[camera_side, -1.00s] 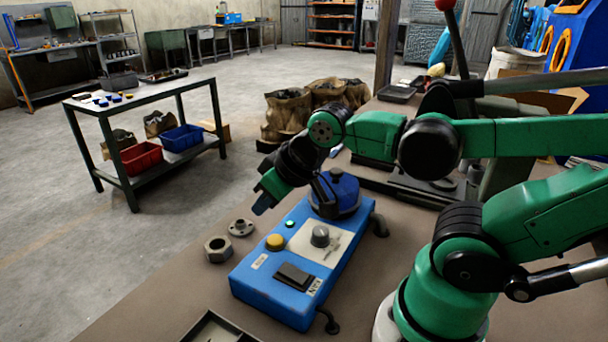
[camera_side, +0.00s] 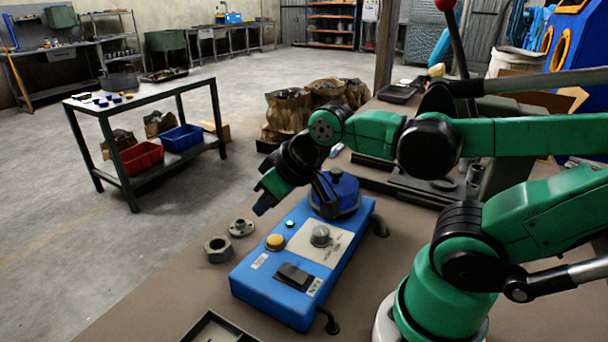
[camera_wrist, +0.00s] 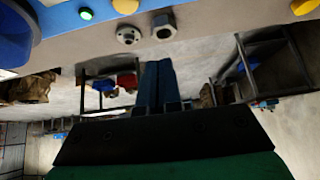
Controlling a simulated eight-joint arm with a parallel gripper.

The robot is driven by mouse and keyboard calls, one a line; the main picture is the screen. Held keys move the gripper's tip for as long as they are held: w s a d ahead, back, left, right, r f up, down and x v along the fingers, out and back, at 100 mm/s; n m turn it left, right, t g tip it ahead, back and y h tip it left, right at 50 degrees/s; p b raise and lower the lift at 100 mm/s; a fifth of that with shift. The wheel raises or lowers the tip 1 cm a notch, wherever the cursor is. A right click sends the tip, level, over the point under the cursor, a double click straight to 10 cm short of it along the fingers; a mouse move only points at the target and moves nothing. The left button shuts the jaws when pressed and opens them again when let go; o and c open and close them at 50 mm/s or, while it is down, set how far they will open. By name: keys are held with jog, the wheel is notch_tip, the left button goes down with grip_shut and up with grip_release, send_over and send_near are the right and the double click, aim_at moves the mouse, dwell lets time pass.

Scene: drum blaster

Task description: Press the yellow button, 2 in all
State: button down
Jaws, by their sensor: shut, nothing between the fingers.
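A blue control box (camera_side: 256,279) lies on the brown bench top. The yellow button (camera_side: 275,242) is a round dome on its top face, near the left edge, with a small green light (camera_side: 290,223) behind it. In the wrist view the yellow button (camera_wrist: 126,6) shows at the top edge, beside the green light (camera_wrist: 86,14). My gripper (camera_side: 264,204) is shut and empty. It is tilted downward, in the air behind and above the button, apart from it. In the wrist view its fingers (camera_wrist: 159,82) are together.
The box also carries a grey knob (camera_side: 320,236), a black rocker switch (camera_side: 294,275) and a blue domed part (camera_side: 338,193) at its far end. A hex nut (camera_side: 218,249) and a flanged ring (camera_side: 241,228) lie left of it. A tray (camera_side: 207,327) sits at the front edge.

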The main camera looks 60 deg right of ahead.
aim_at(280, 239)
jog(key=shift+w+d+r+m+y, duration=0.1)
jog(key=shift+d+r+m+y, duration=0.35)
jog(key=shift+d+r+y, duration=0.6)
jog(key=shift+w+d+r+m+y, duration=0.1)
jog(key=shift+d+r+m+y, duration=0.35)
jog(key=shift+y, duration=1.1)
jog(key=shift+d+f, duration=0.15)
jog(key=shift+f, duration=0.1)
jog(key=shift+f, duration=4.35)
jog(key=shift+f, duration=0.1)
jog(key=shift+f, duration=0.3)
jog(key=shift+r, duration=0.1)
jog(key=shift+r, duration=0.3)
